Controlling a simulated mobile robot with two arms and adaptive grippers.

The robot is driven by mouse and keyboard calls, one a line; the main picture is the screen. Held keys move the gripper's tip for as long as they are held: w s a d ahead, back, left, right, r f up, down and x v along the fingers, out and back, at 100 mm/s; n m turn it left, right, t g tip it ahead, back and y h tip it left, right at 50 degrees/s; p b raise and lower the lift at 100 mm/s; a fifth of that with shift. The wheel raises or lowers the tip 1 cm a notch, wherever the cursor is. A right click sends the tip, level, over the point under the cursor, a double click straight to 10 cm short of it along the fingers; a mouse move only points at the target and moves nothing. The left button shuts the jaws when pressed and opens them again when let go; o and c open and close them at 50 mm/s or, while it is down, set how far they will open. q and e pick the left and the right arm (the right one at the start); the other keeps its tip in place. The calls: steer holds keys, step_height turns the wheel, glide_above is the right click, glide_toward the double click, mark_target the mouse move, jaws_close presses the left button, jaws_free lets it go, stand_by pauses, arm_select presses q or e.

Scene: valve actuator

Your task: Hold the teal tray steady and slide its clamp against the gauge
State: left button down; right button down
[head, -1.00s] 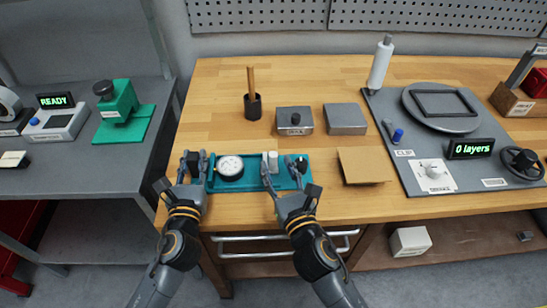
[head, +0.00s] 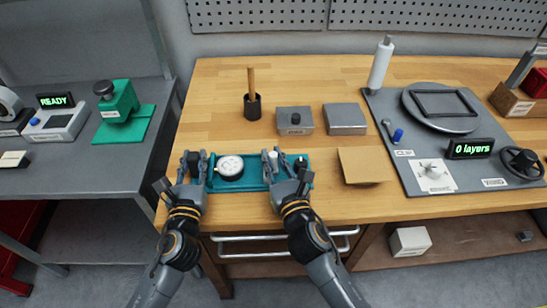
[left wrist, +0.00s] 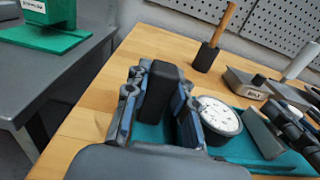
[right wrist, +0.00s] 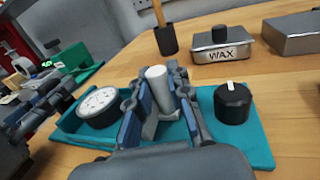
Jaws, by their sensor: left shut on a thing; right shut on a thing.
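The teal tray (head: 251,184) lies on the wooden bench near its front edge. The round white-faced gauge (head: 230,167) sits on its left part. The clamp, a pale cylinder on a grey body (right wrist: 158,82), stands right of the gauge with a gap between them. My right gripper (head: 279,163) is shut on the clamp; its fingers flank the cylinder in the right wrist view. My left gripper (head: 195,160) is shut on a black block (left wrist: 162,88) at the tray's left end. The fingers hide parts of the clamp and block.
A black knob with a white mark (right wrist: 232,102) stands on the tray right of my right gripper. Behind are a black cup with a stick (head: 253,105), a WAX box (head: 294,121) and a grey box (head: 345,118). A brown sheet (head: 364,166) lies to the right.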

mark_target(251, 172)
arm_select(q)
steer(key=shift+f, duration=0.1)
arm_select(e)
steer(key=a, duration=0.5)
steer(key=shift+a, duration=0.4)
steer(key=c, duration=1.2)
jaws_free()
steer(key=v, duration=1.2)
steer(key=shift+s, duration=0.1)
arm_select(q)
steer(key=c, duration=1)
jaws_free()
steer(key=shift+c, duration=0.2)
